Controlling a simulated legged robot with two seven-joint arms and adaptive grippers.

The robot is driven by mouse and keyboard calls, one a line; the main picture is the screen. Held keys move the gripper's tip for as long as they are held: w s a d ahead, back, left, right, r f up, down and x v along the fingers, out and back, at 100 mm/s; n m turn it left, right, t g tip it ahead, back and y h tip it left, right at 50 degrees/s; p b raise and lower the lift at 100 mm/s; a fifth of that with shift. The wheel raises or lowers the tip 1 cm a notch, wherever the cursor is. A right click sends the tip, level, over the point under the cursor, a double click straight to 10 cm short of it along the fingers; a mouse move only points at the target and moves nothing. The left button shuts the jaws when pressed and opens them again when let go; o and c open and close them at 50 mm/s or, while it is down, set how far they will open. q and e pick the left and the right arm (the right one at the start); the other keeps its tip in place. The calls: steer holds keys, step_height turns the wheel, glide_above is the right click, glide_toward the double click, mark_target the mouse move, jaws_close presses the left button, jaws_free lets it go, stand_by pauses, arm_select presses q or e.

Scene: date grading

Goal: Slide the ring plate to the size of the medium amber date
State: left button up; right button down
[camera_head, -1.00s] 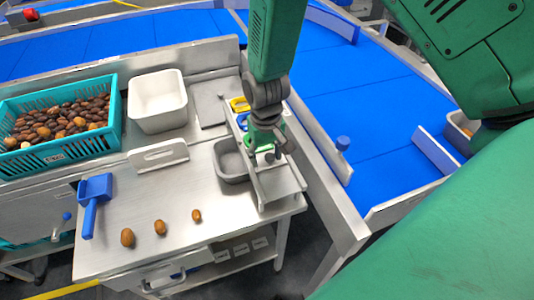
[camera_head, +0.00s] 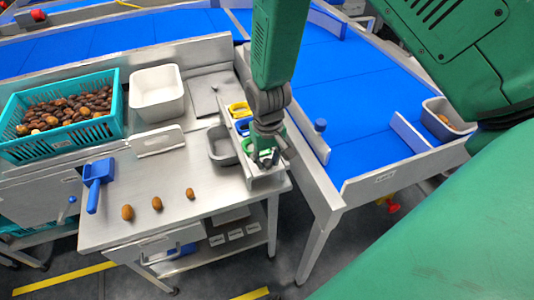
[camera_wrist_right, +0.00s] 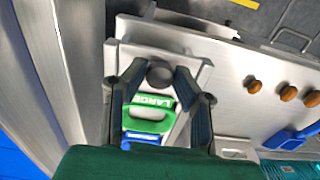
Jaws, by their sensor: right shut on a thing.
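Three dates lie in a row on the steel table: a large one (camera_head: 127,212), the medium amber date (camera_head: 157,203) and a small one (camera_head: 190,193). They also show at the right of the wrist view. The sizing gauge has yellow (camera_head: 239,108), blue (camera_head: 243,125) and green marked bands; the green one reads LARGE in the wrist view (camera_wrist_right: 152,122). My right gripper (camera_wrist_right: 160,78) is shut on a dark round knob (camera_wrist_right: 160,73) over the gauge, beside the green band. The ring plate is mostly hidden under the gripper. My left gripper is out of view.
A grey bin (camera_head: 222,146) stands left of the gauge. A blue conveyor (camera_head: 350,95) runs at the right.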

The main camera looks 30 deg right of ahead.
steer(key=shift+s+a+r, duration=0.1)
steer(key=shift+s, duration=0.05)
steer(key=shift+a, duration=0.1)
steer(key=shift+w+f, duration=0.2)
steer(key=shift+w, duration=0.2)
steer(key=c, duration=1.6)
jaws_free()
steer(key=shift+d, duration=0.2)
steer(key=o, duration=0.3)
steer(key=shift+d, duration=0.1)
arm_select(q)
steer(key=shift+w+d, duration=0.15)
arm_select(e)
steer(key=shift+d, duration=0.1)
